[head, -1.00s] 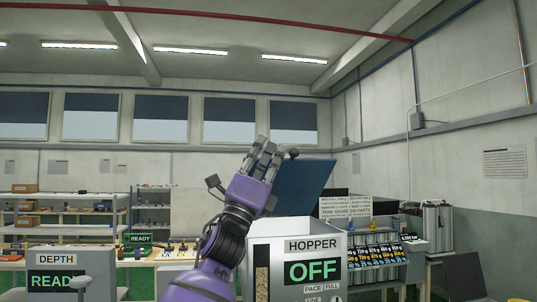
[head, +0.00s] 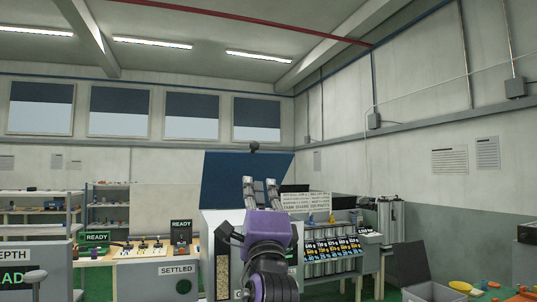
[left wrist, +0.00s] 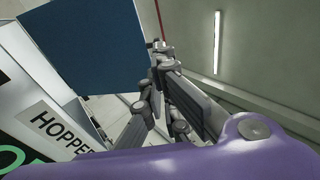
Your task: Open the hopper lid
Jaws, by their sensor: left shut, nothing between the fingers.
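The hopper (head: 222,265) is a pale box with a sign on its front, mostly hidden behind my left arm. Its dark blue lid (head: 225,178) stands raised and tilted at the back of the hopper, with a dark round knob (head: 253,147) at its upper edge. My left gripper (head: 260,182) is shut and empty, in front of the lid and below the knob. In the left wrist view the lid (left wrist: 85,50) fills the upper left, beside the fingers, and the hopper's label (left wrist: 58,127) is at the lower left. My right gripper is not in view.
A bench with a "SETTLED" sign (head: 177,269) stands left of the hopper. A rack of labelled bins (head: 335,245) stands to the right. A grey open box (head: 430,290) and small coloured items are at the lower right. Free air lies above the hopper.

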